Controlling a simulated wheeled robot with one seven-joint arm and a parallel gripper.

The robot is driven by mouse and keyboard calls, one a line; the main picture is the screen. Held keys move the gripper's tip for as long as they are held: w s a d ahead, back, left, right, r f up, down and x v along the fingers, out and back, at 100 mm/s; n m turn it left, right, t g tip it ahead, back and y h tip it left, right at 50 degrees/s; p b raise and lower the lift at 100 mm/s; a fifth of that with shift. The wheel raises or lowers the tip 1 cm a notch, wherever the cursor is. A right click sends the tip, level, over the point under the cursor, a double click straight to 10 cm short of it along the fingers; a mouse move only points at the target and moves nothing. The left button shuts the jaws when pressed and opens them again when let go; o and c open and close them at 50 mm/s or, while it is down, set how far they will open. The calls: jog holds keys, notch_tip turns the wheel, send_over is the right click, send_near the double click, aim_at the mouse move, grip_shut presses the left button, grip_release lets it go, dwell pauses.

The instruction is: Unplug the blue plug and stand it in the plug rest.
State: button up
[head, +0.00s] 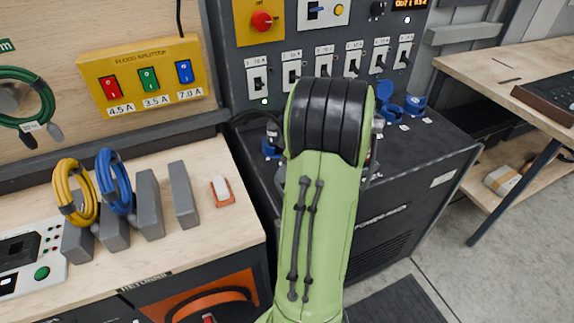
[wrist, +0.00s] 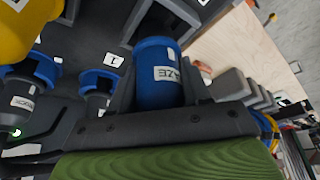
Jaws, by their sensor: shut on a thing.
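The blue plug (wrist: 160,82) with a white label, partly cut off and reading about "AZE", sits between the two fingers of my gripper (wrist: 157,72) in the wrist view. The gripper is shut on it. A dark grey part (wrist: 160,20) lies just beyond the plug; I cannot tell whether the plug is still seated in a socket. In the head view my green arm hides the gripper and plug. I cannot single out the plug rest with certainty; several grey upright blocks (head: 150,205) stand on the wooden bench at the left.
Blue sockets (head: 390,110) are on the dark cabinet top right of my arm; blue sockets (wrist: 98,82) and a yellow part (wrist: 28,28) are close by in the wrist view. Coiled yellow (head: 75,192) and blue (head: 114,182) cables are at the blocks.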

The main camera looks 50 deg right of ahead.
jog(key=shift+f+b, duration=0.5)
jog(key=shift+f, duration=0.15)
jog(key=o, duration=1.2)
jog(key=shift+r, duration=0.1)
jog(key=p+v, duration=0.6)
jog(key=v, duration=0.9)
jog(key=shift+s+r+p, duration=0.15)
jog(key=shift+r+p, duration=0.15)
jog(key=shift+r, duration=0.05)
